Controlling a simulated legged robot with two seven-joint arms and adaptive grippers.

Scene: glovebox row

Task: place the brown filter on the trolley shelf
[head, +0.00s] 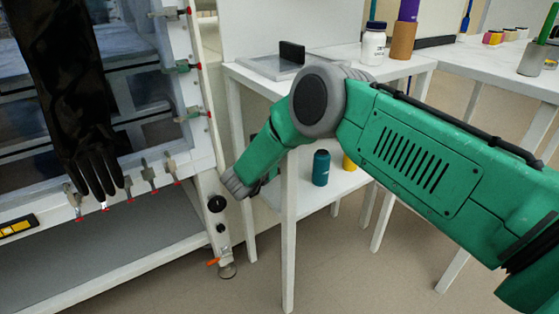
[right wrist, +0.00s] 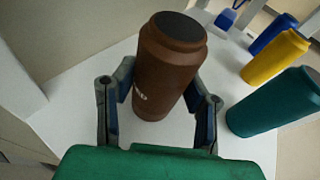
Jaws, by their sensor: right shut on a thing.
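The brown filter (right wrist: 165,75), a brown cylinder with a dark top and partly visible pale lettering, stands nearly upright between the fingers of my right gripper (right wrist: 165,92) in the right wrist view. The gripper is shut on it. The white trolley shelf (right wrist: 75,112) lies beneath; I cannot tell whether the filter's base touches it. In the head view the lower trolley shelf (head: 308,197) shows behind a white leg, and my right arm reaches in at its left end. There the fingers and filter are mostly hidden. My left gripper is not in view.
A teal bottle (right wrist: 275,103), a yellow bottle (right wrist: 275,57) and a blue bottle (right wrist: 273,33) stand right of the filter on the shelf. The trolley leg (head: 288,240) stands close to my forearm. The glovebox with a black glove (head: 65,80) is at left.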

